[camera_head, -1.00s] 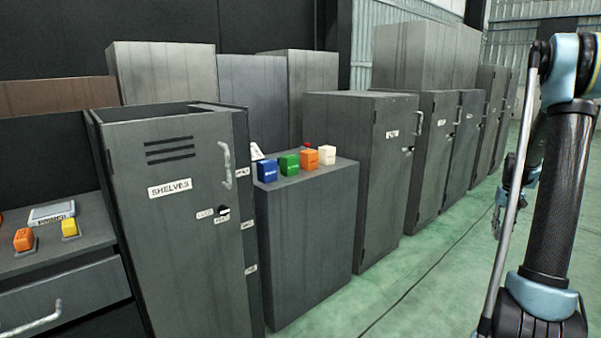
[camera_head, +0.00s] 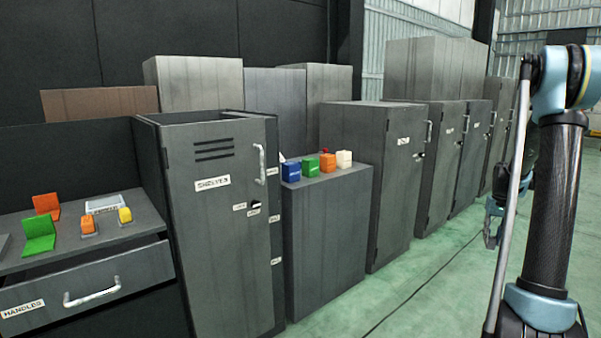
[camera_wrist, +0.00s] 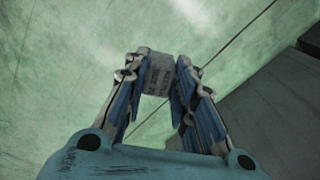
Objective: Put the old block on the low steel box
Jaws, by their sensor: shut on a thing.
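My gripper (camera_wrist: 165,78) is shut on a small grey block (camera_wrist: 158,76) with dark lettering, likely the old block. It is held between the fingertips above the green floor. In the head view my gripper (camera_head: 492,222) is at the right, partly hidden by my arm, and the block cannot be made out there. The low steel box (camera_head: 328,240) is the short grey cabinet in the middle, left of my gripper and well apart from it. On its top stand a blue block (camera_head: 291,171), a green block (camera_head: 310,167), an orange block (camera_head: 328,163) and a white block (camera_head: 344,159).
A tall cabinet labelled shelves (camera_head: 225,240) stands left of the low box, and another tall cabinet (camera_head: 380,190) right of it. Farther left is a desk (camera_head: 70,255) with coloured items and a drawer (camera_head: 90,292). Green floor (camera_head: 410,300) lies open in front.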

